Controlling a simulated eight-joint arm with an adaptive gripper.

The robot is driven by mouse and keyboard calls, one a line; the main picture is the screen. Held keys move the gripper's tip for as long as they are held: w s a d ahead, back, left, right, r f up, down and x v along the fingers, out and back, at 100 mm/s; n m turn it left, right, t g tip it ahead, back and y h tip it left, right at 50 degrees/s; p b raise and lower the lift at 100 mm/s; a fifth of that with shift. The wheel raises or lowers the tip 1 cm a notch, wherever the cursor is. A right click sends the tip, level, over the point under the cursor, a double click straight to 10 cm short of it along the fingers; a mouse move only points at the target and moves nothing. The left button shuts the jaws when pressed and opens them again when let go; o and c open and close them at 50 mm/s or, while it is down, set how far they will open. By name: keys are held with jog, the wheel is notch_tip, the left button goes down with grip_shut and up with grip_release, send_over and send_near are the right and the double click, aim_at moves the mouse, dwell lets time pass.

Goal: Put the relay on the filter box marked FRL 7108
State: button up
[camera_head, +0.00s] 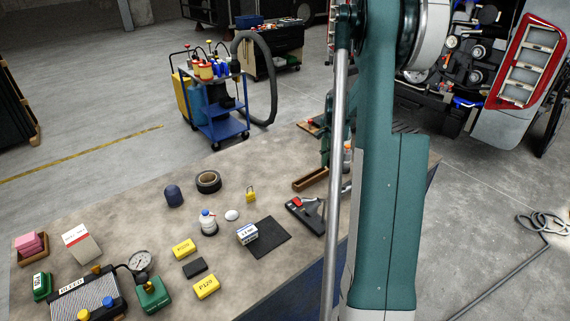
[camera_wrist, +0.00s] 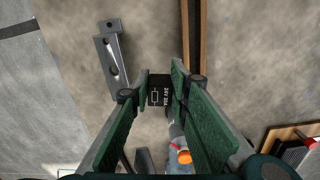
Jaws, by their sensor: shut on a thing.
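My gripper (camera_wrist: 161,88) is shut on a small black block with white symbols and lettering, the relay (camera_wrist: 159,93). It is held above the bench, over bare surface beside a wooden tray. In the head view my gripper (camera_head: 326,150) is partly hidden by my arm, and I cannot make out the relay there. A white carton with a red band (camera_head: 81,243) stands at the bench's left. The lettering is too small to tell which is marked FRL 7108.
The wooden tray (camera_head: 311,179) and a red-handled tool (camera_head: 305,211) lie near my gripper. An orange-capped bottle (camera_wrist: 184,156) is close below it.

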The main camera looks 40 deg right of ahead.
jog(key=shift+w, duration=0.1)
jog(key=w+a+r+n+p, duration=0.15)
jog(key=w+a+n, duration=0.25)
jog(key=w+a, duration=0.95)
jog(key=w+a+r+n, duration=0.3)
jog(key=w+a, duration=0.7)
jog(key=a, duration=0.7)
jog(key=w+a+r+n, duration=0.1)
jog(key=w+a+n, duration=0.25)
jog(key=a, duration=0.95)
jog(key=w+a+r+n, duration=0.15)
jog(key=w+a, duration=0.25)
jog(key=a, duration=0.8)
notch_tip(320, 180, up, 4)
jog(key=n+p, duration=0.2)
jog(key=n, duration=0.6)
send_over(76, 237)
jog(key=shift+r, duration=0.1)
jog(key=shift+f, duration=3.1)
